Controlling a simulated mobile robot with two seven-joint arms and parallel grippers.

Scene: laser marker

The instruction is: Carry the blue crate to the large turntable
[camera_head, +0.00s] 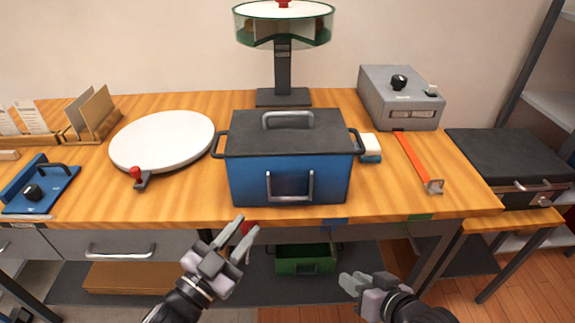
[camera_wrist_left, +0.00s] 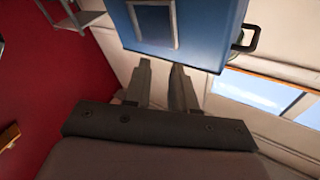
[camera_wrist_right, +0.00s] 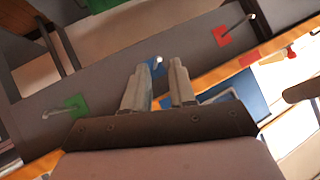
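The blue crate (camera_head: 248,183) stands upright on the wooden workbench, with a dark lid (camera_head: 290,134), a grey top handle, a front handle and dark side handles. The large turntable (camera_head: 165,138), a white disc with a red-knobbed lever at its front, lies left of the crate and looks empty. My left gripper (camera_head: 244,233) is open and empty, in front of and below the crate; the crate also shows beyond its fingers in the left wrist view (camera_wrist_left: 205,30). My right gripper (camera_head: 347,284) is open and empty, lower and to the right, apart from the crate.
A green-rimmed carousel (camera_head: 283,35) on a post stands behind the crate. A grey box (camera_head: 400,97) and a red-orange strip (camera_head: 414,158) lie to the right. A blue fixture (camera_head: 40,190) and card holders (camera_head: 90,118) are at the left. A green bin (camera_head: 306,264) sits below the bench.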

